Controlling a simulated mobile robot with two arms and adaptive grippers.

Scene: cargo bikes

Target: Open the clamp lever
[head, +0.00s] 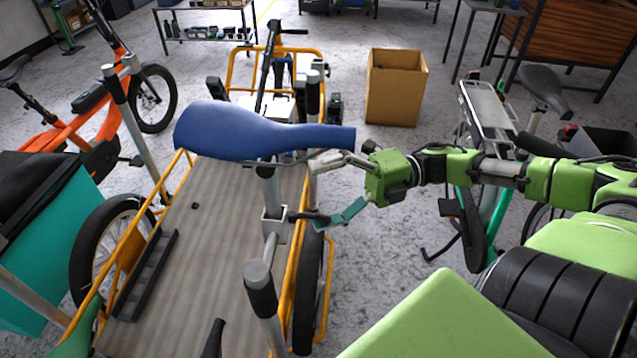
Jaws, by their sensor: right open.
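The cargo bike's blue saddle (245,131) sits on a grey seat post (270,190) in the middle of the head view. A metal seat clamp (273,224) surrounds the lower post. A short dark clamp lever (300,216) sticks out from it to the right. My right gripper (323,191) comes in from the right and is open. Its upper finger is just below the saddle, and its lower fingertip is close to the lever's outer end. I cannot tell whether they touch. Nothing shows between the fingers.
The bike's wooden deck (190,245) with its yellow frame lies below the saddle. An orange bike (70,130) is at left, a green-framed bike (492,225) at right. A cardboard box (396,92) stands behind on open floor.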

